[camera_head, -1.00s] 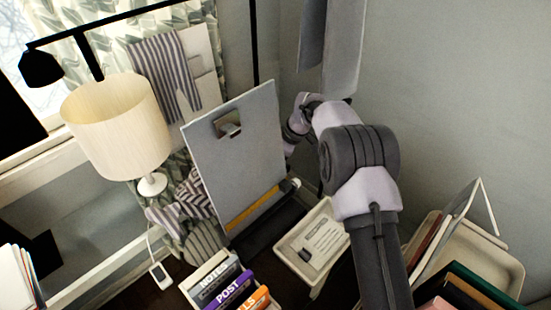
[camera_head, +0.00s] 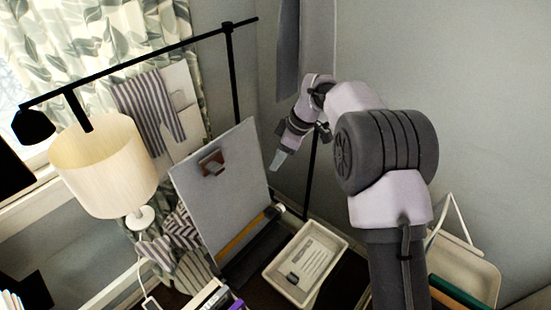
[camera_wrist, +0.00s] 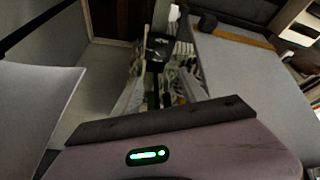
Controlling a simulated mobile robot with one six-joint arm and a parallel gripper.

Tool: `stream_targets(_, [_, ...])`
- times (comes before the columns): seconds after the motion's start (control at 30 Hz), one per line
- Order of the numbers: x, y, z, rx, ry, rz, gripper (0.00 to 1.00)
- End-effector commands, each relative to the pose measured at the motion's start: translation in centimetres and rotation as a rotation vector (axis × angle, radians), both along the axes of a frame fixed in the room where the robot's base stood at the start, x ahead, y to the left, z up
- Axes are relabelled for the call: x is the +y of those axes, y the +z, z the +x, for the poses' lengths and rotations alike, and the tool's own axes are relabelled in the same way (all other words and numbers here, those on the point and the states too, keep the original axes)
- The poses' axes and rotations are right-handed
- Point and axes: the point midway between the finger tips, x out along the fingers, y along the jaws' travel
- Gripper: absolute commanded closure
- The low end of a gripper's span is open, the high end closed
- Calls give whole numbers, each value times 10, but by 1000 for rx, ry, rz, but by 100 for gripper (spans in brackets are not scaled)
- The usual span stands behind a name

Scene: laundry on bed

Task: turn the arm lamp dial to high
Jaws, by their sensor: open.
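The black arm lamp (camera_head: 150,62) stands behind the board, with its long arm reaching left to a black shade (camera_head: 33,125). Its upright pole shows right of the curtain, with a dark joint (camera_head: 229,30) at the top. I cannot make out the dial for certain. My gripper (camera_head: 277,160) hangs beside the upper right of the grey board, in front of the wall. It is open, and I see nothing held in it. In the wrist view, my gripper (camera_wrist: 160,98) points towards a blurred, cluttered area.
A grey clipboard-like board (camera_head: 225,190) stands close left of my gripper. A cream table lamp (camera_head: 105,165) is at the left. A pale tray (camera_head: 270,272) lies below, and books (camera_head: 215,298) stand at the bottom. The grey wall (camera_head: 480,100) is on the right.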

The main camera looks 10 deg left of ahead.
Motion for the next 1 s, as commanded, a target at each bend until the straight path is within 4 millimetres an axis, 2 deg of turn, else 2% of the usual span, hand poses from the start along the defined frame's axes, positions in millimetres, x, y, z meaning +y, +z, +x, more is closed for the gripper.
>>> stream_targets(0.17, [0,-1,1,1,5,0,50])
stream_targets(0.3, [-4,-1,10,22,76,1,50])
stream_targets(0.4, [-1,-9,9,25,82,2,50])
stream_targets(0.47, [4,-21,9,26,81,2,50])
stream_targets(0.8, [42,-117,10,25,81,1,50])
stream_targets(1.0, [58,-152,10,24,79,2,50])
